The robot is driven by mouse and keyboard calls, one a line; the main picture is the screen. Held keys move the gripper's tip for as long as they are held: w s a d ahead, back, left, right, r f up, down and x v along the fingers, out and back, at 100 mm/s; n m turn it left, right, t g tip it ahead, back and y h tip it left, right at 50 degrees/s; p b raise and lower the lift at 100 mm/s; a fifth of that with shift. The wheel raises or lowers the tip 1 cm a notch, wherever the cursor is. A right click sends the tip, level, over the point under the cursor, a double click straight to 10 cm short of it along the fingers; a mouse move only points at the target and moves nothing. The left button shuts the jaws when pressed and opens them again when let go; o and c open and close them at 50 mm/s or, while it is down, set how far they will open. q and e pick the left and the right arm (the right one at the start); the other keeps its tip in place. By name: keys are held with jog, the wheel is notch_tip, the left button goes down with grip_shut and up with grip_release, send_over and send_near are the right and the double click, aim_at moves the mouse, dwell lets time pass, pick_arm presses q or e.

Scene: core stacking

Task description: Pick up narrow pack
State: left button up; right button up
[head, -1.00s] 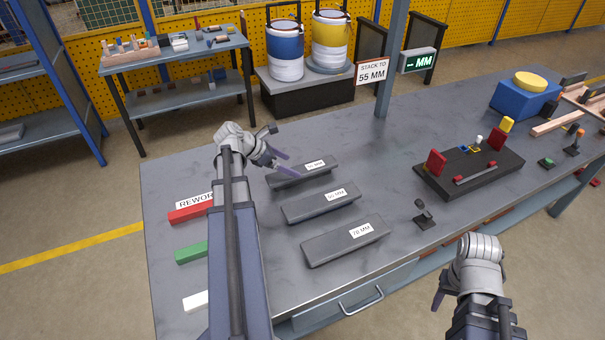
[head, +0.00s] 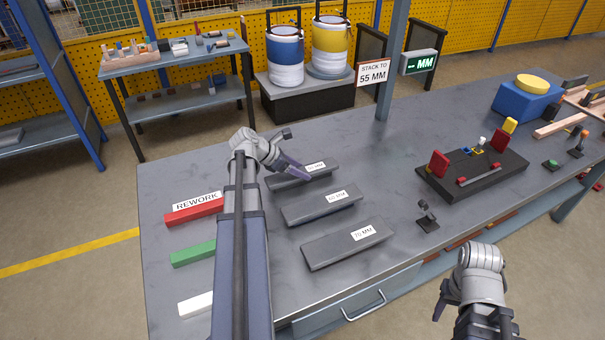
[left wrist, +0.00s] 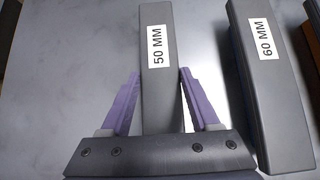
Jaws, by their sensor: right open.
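The narrow pack, a dark grey bar labelled 50 MM (head: 322,172), lies on the workbench as the farthest of three grey bars. In the left wrist view the 50 MM bar (left wrist: 158,85) runs between my two purple fingers. The gripper hides part of the bar. My right gripper (head: 440,300) is open and empty, off the bench's front edge.
The 60 MM bar (head: 320,206) and 70 MM bar (head: 346,245) lie nearer; the 60 MM bar is close on the right in the wrist view. Red (head: 193,215), green (head: 192,254) and white blocks sit left.

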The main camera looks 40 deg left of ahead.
pick_arm(q)
grip_shut()
dwell(0.3)
dwell(0.4)
notch_tip(320, 180, up, 10)
jog(key=p, duration=1)
